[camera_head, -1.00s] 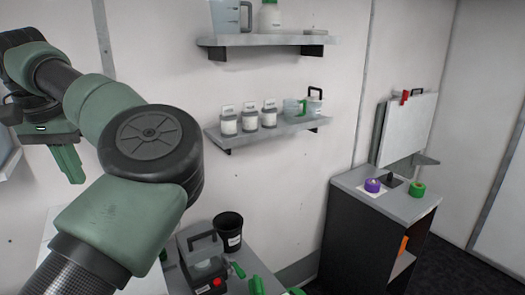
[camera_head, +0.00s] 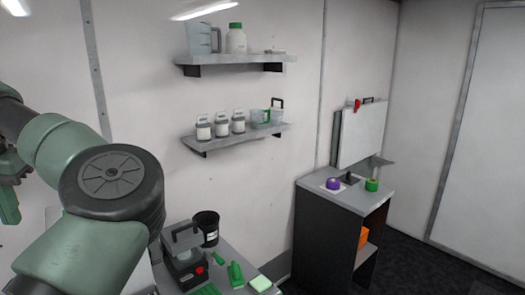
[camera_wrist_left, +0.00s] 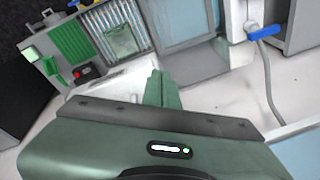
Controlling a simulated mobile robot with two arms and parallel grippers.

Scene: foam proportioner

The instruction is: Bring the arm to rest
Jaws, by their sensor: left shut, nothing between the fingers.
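My left arm (camera_head: 110,190) comes in from the left in the head view and bends in the near left part of the picture. My left gripper (camera_head: 9,205) is partly cut off at the left edge of that view. In the left wrist view its green fingers (camera_wrist_left: 162,90) are together, with nothing between them. The gripper is apart from every object in sight. My right gripper is in neither view.
A bench holds a toolbox-like unit (camera_head: 184,262), a black cup (camera_head: 207,226) and green tools. Wall shelves (camera_head: 235,137) carry jugs and bottles. A cabinet (camera_head: 320,230) stands at right. A blue-handled valve (camera_wrist_left: 263,33) shows in the wrist view. Dark floor is free at right.

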